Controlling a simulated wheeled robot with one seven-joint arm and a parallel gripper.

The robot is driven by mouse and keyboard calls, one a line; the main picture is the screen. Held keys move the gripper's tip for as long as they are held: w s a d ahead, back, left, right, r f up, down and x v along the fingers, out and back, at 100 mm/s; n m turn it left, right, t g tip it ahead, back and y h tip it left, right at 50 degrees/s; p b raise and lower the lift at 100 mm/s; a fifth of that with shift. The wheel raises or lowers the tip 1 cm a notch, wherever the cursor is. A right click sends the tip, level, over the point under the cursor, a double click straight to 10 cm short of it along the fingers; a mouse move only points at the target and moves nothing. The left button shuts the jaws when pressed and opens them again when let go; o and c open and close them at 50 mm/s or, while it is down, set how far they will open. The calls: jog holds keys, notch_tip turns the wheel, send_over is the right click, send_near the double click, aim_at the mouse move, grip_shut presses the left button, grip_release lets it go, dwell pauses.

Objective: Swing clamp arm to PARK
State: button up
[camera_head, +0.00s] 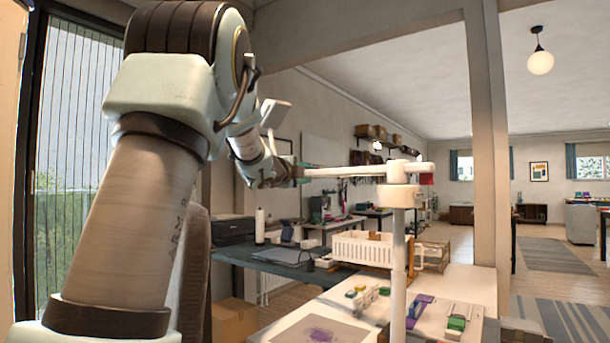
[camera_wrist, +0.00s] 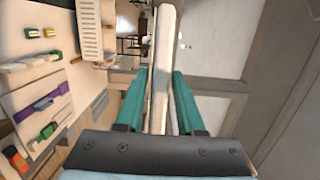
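The clamp arm (camera_head: 345,172) is a long pale bar. It reaches left from a white hub (camera_head: 402,171) on top of an upright white post (camera_head: 398,247). A short stub with a red block (camera_head: 427,179) under it sticks out to the right of the hub. My gripper (camera_head: 298,173) is at the bar's left end. In the wrist view the bar (camera_wrist: 160,70) runs lengthwise between the two teal fingers of my gripper (camera_wrist: 159,75). A gap shows on each side, so the fingers look open around it. No PARK mark can be made out.
The white table (camera_head: 465,282) below holds small coloured blocks (camera_head: 456,324), a purple strip (camera_head: 420,305) and a mat (camera_head: 315,332). A white basket (camera_head: 363,247) stands behind. A thick pillar (camera_head: 490,150) rises right of the post. The air around the bar looks clear.

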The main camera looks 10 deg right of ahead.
grip_shut()
dwell(1.1)
